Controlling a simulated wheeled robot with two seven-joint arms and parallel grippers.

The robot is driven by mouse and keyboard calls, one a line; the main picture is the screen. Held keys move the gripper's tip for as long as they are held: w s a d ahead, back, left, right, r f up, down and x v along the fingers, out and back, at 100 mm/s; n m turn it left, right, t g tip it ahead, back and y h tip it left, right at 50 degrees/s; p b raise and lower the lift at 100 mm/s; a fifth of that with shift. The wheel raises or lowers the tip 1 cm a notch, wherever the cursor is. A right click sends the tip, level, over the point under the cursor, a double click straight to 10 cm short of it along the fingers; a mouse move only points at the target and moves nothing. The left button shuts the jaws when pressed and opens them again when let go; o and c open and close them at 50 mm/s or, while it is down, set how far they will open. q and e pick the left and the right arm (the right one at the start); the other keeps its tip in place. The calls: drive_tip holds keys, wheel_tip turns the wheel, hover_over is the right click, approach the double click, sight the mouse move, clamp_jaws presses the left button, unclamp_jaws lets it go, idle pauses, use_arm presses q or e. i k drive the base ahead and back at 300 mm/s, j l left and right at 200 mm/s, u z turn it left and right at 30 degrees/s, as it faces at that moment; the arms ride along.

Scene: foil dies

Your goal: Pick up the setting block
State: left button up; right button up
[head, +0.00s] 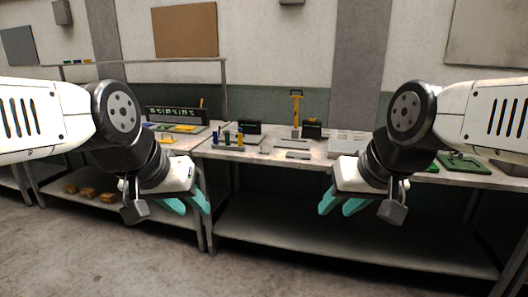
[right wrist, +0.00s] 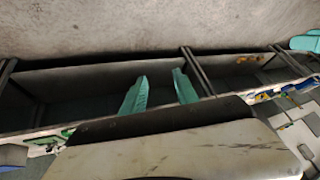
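Several small blocks and tools sit on the workbench (head: 225,153) in the head view, too small for me to tell which is the setting block. Among them are a flat grey piece (head: 298,155) near the front edge and a dark block (head: 249,127) further back. My left gripper (head: 189,203) is open and empty, with teal fingers, in front of the bench and below its top. My right gripper (head: 339,206) is open and empty, also in front of the bench. Its two fingers show apart in the right wrist view (right wrist: 160,90).
A yellow-handled upright tool (head: 296,108) stands at the back of the bench. Small blue and dark pieces (head: 227,137) stand left of centre. A green tray (head: 464,163) lies at the right. Yellow-brown boxes (head: 88,193) sit on the left lower shelf; the centre lower shelf (head: 290,225) looks empty.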

sight(263, 151)
drive_tip(key=i+j, duration=0.2)
drive_tip(key=i, duration=0.4)
drive_tip(key=i+j, duration=0.15)
drive_tip(key=i, duration=0.45)
drive_tip(key=i+j, duration=0.2)
drive_tip(key=i, duration=0.35)
drive_tip(key=i+j, duration=0.2)
drive_tip(key=i, duration=0.4)
